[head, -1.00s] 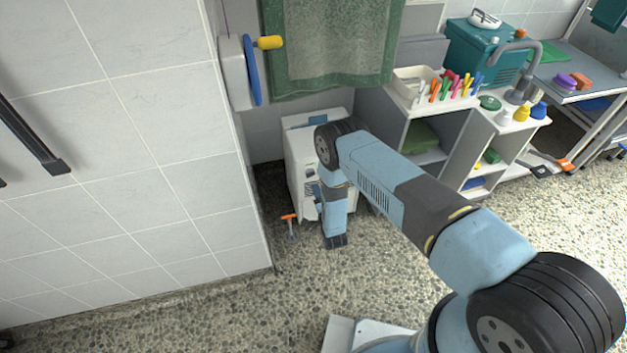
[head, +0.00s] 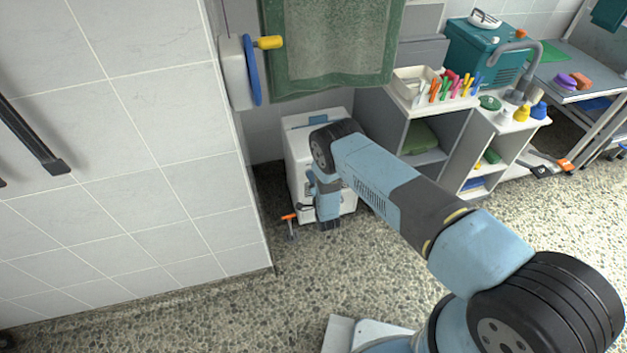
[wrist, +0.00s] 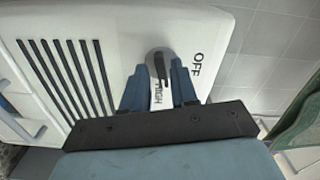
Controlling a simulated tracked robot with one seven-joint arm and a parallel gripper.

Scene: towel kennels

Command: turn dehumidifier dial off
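The dehumidifier (head: 299,143) is a white box on the floor beside the tiled wall, partly hidden behind my arm in the head view. In the wrist view its front panel (wrist: 122,28) fills much of the picture. The grey round dial (wrist: 160,58) with a dark pointer bar sits there, with OFF printed to its right and HIGH below it. My gripper (wrist: 160,72) faces the dial. Its two blue fingers are apart, with the tips beside the dial's lower part. I cannot tell whether they touch it. The fingertips are hard to make out in the head view.
Vent slots (wrist: 70,75) lie left of the dial. A small orange-headed tool (head: 290,219) stands on the floor near the dehumidifier. A green towel (head: 335,45) hangs above. Grey shelving (head: 400,125) stands close on the right. The speckled floor in front is clear.

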